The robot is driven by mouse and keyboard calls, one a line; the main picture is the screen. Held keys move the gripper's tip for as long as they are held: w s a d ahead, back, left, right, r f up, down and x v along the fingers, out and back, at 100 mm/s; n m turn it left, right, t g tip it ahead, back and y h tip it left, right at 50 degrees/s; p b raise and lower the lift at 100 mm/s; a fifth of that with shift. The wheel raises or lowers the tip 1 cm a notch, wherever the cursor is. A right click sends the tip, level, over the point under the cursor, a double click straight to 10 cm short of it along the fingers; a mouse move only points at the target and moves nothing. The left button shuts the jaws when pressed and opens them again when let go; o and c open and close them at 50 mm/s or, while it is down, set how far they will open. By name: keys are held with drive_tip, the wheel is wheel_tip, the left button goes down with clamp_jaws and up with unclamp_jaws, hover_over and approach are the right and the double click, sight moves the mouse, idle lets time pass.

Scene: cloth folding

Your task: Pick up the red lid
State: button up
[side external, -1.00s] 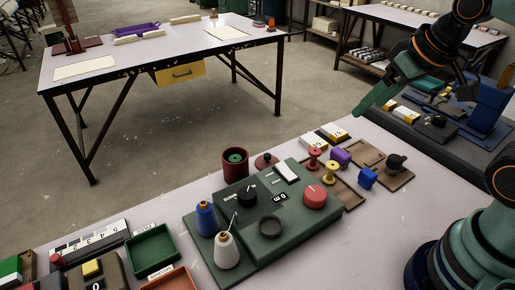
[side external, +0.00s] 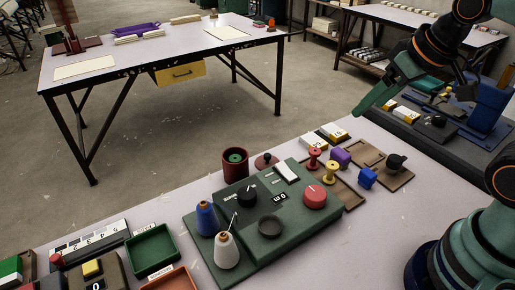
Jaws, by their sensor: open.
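A dark red lid (side external: 266,160) with a small dark knob lies on the pale tabletop. It is just right of a dark red cup (side external: 235,165) with green inside, behind the green control panel. My gripper (side external: 383,92) is in the air at the upper right, well above and to the right of the lid. It is open, and I see nothing held in it. Its long green finger points down and left; the other finger is hard to make out.
The green panel (side external: 250,258) carries knobs, a blue spool and a white spool. A green tray (side external: 152,250) is at left. The table left of the cup is clear.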

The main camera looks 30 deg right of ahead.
drive_tip(key=shift+c, duration=1.1)
